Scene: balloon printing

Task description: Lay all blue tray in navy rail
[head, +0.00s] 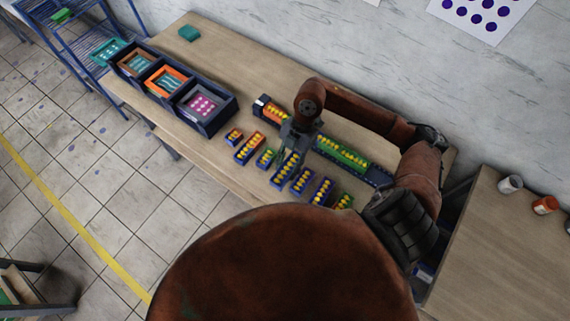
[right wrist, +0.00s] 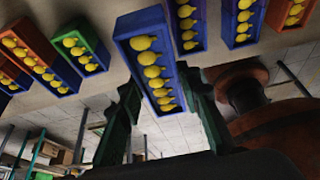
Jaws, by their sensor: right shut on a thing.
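My right gripper (head: 290,146) reaches down at the row of trays near the table's front edge. It is shut on a blue tray (head: 284,171) that carries several yellow pieces; this tray also fills the middle of the right wrist view (right wrist: 148,62), between the two fingers (right wrist: 160,105). I cannot tell whether it is clear of the table. Two more blue trays (head: 302,181) (head: 321,191) lie to its right. The navy rail (head: 377,177) runs along the table behind the row, holding an orange tray (head: 274,113) and a green tray (head: 341,152). My arm hides its middle. My left gripper is not visible.
Left of the held tray lie a green-and-blue tray (head: 265,158) and orange-and-blue trays (head: 249,149). A navy divided box (head: 212,124) stands further left. The rail's right end looks bare.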

